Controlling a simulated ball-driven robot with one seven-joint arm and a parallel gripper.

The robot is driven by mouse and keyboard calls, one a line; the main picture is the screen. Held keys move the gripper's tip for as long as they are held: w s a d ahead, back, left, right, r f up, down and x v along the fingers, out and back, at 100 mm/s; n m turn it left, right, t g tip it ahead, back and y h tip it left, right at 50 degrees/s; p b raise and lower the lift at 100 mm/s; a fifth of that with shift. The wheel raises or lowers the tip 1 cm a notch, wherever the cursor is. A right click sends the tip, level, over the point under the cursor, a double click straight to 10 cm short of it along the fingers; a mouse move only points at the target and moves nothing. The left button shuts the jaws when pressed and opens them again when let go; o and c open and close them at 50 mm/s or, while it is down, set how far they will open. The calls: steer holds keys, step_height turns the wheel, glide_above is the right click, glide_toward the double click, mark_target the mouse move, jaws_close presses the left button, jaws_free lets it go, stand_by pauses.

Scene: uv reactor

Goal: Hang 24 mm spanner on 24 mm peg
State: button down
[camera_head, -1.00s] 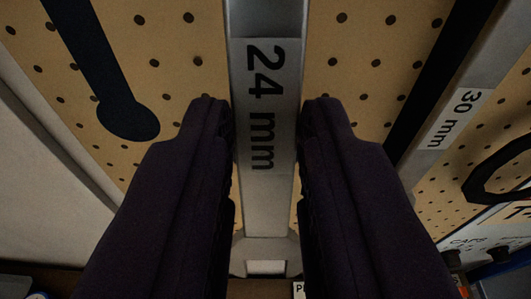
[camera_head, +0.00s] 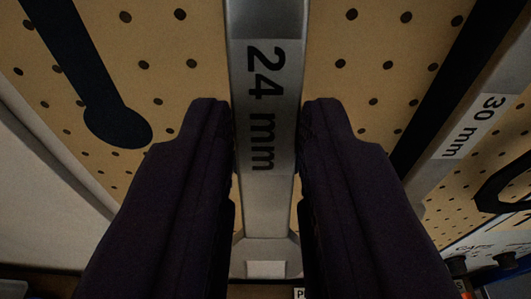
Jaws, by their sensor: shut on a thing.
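The 24 mm spanner (camera_head: 263,200) is a grey metal bar with a "24 mm" label. It runs up the middle of the camera_head view, and its lower end widens near the bottom. My gripper (camera_head: 266,125) has two dark fingers, one on each side of the spanner, shut on its shaft. The spanner's upper end is out of frame. The 24 mm peg cannot be made out.
A perforated tan pegboard (camera_head: 370,60) fills the background. A dark spanner-shaped silhouette (camera_head: 115,125) is on it at left. A 30 mm spanner (camera_head: 480,115) hangs at right. A pale panel (camera_head: 40,215) stands at lower left.

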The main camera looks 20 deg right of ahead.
steer(key=c, duration=0.9)
jaws_free()
steer(key=s+a+r+n+t+y+b, duration=0.25)
steer(key=s+a+y+b, duration=0.45)
steer(key=b, duration=1.3)
steer(key=s+a+r+b, duration=0.1)
steer(key=s+a+b, duration=0.1)
steer(key=s+b, duration=0.2)
steer(key=s+a+r+n+g+b, duration=0.1)
steer(key=s+a+b, duration=0.1)
steer(key=s+b, duration=0.2)
steer(key=s+a+r+n+h+b, duration=0.1)
steer(key=s+a+b, duration=0.1)
steer(key=s+b, duration=0.3)
steer(key=shift+s+g, duration=0.2)
steer(key=shift+g, duration=0.05)
